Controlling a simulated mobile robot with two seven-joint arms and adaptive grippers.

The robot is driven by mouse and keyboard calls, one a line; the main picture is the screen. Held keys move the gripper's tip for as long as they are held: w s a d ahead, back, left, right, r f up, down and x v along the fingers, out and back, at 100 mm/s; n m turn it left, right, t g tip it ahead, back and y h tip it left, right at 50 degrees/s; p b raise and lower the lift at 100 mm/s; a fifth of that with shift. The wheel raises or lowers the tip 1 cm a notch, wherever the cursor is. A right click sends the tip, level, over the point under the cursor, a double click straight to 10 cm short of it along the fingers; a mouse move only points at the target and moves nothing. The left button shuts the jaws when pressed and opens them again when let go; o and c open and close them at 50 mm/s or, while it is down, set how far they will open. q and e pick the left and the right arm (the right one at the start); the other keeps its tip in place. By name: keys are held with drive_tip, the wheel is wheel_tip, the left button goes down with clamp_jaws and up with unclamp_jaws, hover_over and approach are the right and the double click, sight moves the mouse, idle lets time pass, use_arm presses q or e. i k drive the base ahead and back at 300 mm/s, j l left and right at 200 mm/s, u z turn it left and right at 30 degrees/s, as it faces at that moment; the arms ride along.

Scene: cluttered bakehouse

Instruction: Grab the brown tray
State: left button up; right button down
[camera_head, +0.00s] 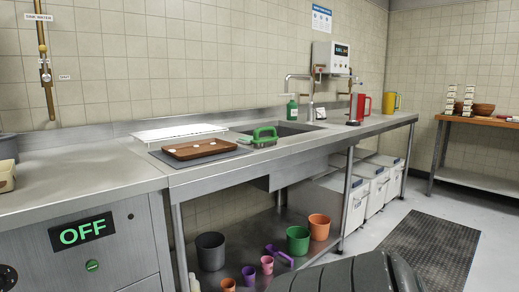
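The brown tray (213,151) lies flat on a grey mat (179,161) on the steel counter, left of the sink. A few small pale items lie on the tray; they are too small to name. A white rack or board (180,132) is directly behind it. A green-handled brush (265,136) is to the right of the tray, at the sink's near edge. Neither of my grippers shows in the head view.
The sink (290,128) has a tall faucet and a green bottle (292,108) behind it. Red (363,106) and yellow (390,102) jugs stand further right. Buckets, including a green one (298,240), fill the lower shelf. Bare counter (85,180) lies left of the tray.

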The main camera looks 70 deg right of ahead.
sight(188, 151)
drive_tip(key=z, duration=1.9)
drive_tip(key=i+l+u, duration=0.1)
drive_tip(key=l, duration=0.3)
drive_tip(key=i+l+u, duration=0.1)
drive_tip(key=i+l, duration=0.15)
drive_tip(key=i+l+u, duration=0.1)
drive_tip(key=l, duration=0.45)
drive_tip(key=i+l+u, duration=0.1)
drive_tip(key=l, duration=0.3)
drive_tip(key=i+l+u, duration=0.1)
drive_tip(key=i+l, duration=0.15)
drive_tip(key=l, duration=0.2)
